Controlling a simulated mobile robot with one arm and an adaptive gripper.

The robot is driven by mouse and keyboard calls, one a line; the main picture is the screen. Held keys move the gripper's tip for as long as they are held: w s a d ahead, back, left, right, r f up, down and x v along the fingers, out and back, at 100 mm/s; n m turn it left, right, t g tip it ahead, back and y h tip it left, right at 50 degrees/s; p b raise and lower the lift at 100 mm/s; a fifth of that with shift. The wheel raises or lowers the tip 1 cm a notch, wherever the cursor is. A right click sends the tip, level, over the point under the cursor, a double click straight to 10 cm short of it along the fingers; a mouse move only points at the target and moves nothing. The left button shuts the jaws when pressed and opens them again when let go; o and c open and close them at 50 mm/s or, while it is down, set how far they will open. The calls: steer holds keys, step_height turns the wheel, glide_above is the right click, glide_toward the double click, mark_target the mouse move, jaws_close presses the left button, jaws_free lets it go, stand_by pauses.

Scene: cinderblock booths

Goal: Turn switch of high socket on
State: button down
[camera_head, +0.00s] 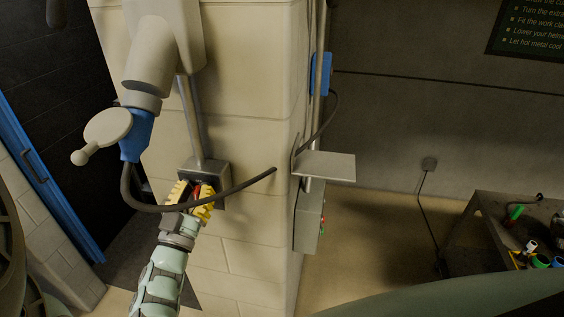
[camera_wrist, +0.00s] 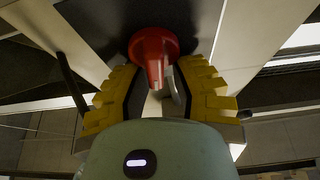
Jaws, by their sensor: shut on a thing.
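A red rotary switch (camera_wrist: 154,52) sits on a dark grey box, seen close up in the wrist view. In the head view the grey box (camera_head: 212,168) is fixed to the pillar at the foot of a metal conduit, and a bit of the red switch (camera_head: 196,190) shows. My gripper (camera_head: 192,198) has yellow ribbed fingers and reaches up from below. Its fingers (camera_wrist: 158,90) stand on both sides of the switch's handle and are shut on it. The switch's exact angle is hard to tell. A blue plug (camera_head: 137,135) sits in a grey housing above left.
A black cable (camera_head: 150,207) loops from the blue plug across the front of my gripper. A small metal shelf (camera_head: 325,165) and a grey box (camera_head: 308,217) stick out right of the pillar (camera_head: 245,120). A dark workbench (camera_head: 480,225) stands far right.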

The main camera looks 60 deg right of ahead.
steer(key=m+b, duration=0.1)
steer(key=m+g, duration=0.1)
steer(key=f+m+g+b, duration=0.1)
steer(key=shift+s+d+b, duration=0.15)
steer(key=shift+s+b, duration=0.1)
steer(key=shift+b, duration=0.05)
steer(key=shift+s+d+f+m+g+y+b, duration=0.15)
steer(key=shift+m+g+b, duration=0.7)
steer(key=shift+m+b, duration=0.95)
steer(key=shift+s+a+f+m+g+y+b, duration=0.1)
steer(key=shift+m+g+b, duration=0.95)
steer(key=shift+m, duration=1.3)
steer(key=shift+s+d+f+m+g+y+b, duration=0.15)
steer(key=shift+m+g+b, duration=0.45)
steer(key=shift+m+b, duration=1.35)
steer(key=shift+w+a, duration=0.1)
steer(key=shift+w, duration=0.05)
steer(key=c, duration=1)
jaws_free()
steer(key=shift+m, duration=0.3)
steer(key=shift+r, duration=0.15)
steer(key=shift+s, duration=0.2)
steer(key=v, duration=1.2)
steer(key=shift+w, duration=0.15)
